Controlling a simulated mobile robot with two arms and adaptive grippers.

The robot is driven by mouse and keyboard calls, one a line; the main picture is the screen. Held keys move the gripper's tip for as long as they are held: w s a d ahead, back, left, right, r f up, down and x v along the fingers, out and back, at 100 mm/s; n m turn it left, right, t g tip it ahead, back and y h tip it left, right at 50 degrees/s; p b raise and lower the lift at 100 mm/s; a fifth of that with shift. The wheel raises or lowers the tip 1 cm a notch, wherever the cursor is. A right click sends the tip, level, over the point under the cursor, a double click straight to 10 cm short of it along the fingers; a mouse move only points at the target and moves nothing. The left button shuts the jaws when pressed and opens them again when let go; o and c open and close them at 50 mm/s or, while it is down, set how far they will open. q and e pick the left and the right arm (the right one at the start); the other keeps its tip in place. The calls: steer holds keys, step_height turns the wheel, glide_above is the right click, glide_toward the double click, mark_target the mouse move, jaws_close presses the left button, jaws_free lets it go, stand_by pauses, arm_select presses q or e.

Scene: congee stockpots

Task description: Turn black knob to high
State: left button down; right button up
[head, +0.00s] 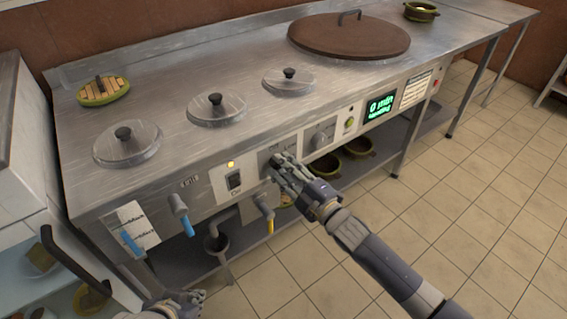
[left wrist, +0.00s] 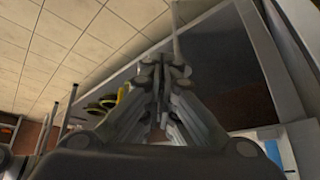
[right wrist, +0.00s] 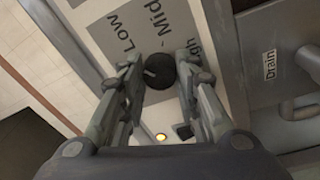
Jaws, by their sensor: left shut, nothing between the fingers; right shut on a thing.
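The black knob (right wrist: 160,70) sits on a grey label plate (right wrist: 120,30) with the words Low and Mid and a partly hidden word ending in "gh". A small pale mark shows on the knob's face, but I cannot tell its exact setting. My right gripper (right wrist: 163,78) is shut on the knob, one finger on each side. In the head view my right gripper (head: 276,166) is at the panel and hides the knob. My left gripper (head: 190,299) is low at the bottom edge, away from the panel; in the left wrist view its fingertips (left wrist: 163,78) are together and empty.
The steel counter (head: 240,130) holds several lidded pots and a large brown lid (head: 348,36). A lit switch (head: 233,179), a grey knob (head: 321,138) and a green display (head: 379,109) are on the front panel. Blue (head: 181,212) and yellow (head: 266,210) taps stick out below.

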arm_select(q)
steer(key=s+a+g+p, duration=0.2)
steer(key=s+g+p, duration=0.1)
steer(key=s, duration=0.2)
arm_select(e)
steer(key=m+h+p, duration=0.1)
steer(key=m, duration=0.6)
steer(key=m+h+p, duration=0.1)
steer(key=m+p, duration=0.1)
steer(key=m, duration=0.6)
steer(key=m+t+p, duration=0.1)
steer(key=m, duration=0.6)
steer(key=shift+s+a+r+m+h+p, duration=0.1)
steer(key=shift+a+m+h+p, duration=0.05)
steer(key=shift+m+h+p, duration=0.2)
arm_select(q)
step_height(320, 180, down, 18)
steer(key=s, duration=0.1)
steer(key=shift+d+g+y, duration=0.3)
steer(key=shift+g, duration=0.1)
arm_select(e)
steer(key=shift+m, duration=1.95)
arm_select(q)
steer(key=shift+s+f, duration=0.1)
steer(key=shift+f, duration=0.05)
arm_select(e)
steer(key=o, duration=1.1)
steer(key=shift+c, duration=0.2)
